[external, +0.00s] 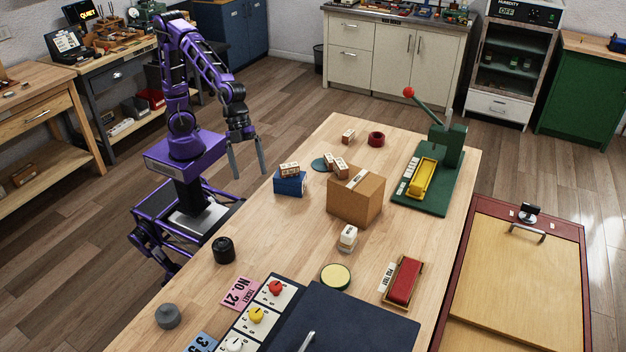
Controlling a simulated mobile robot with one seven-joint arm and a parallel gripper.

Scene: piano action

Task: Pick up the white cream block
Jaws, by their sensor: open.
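A small white cream block (347,238) stands on the wooden table, just in front of a cardboard box (355,198). My gripper (248,173) is open and empty, pointing down near the table's left edge. It is well to the left of and behind the white block, apart from everything. Whether its fingertips are above the table or beside its edge is hard to tell.
A blue box (290,186) with tan blocks on top stands nearest my gripper. More tan blocks (338,166) lie behind the cardboard box. A yellow-topped round tin (336,277), a red block in a tray (403,280) and a green lever press (448,145) are around.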

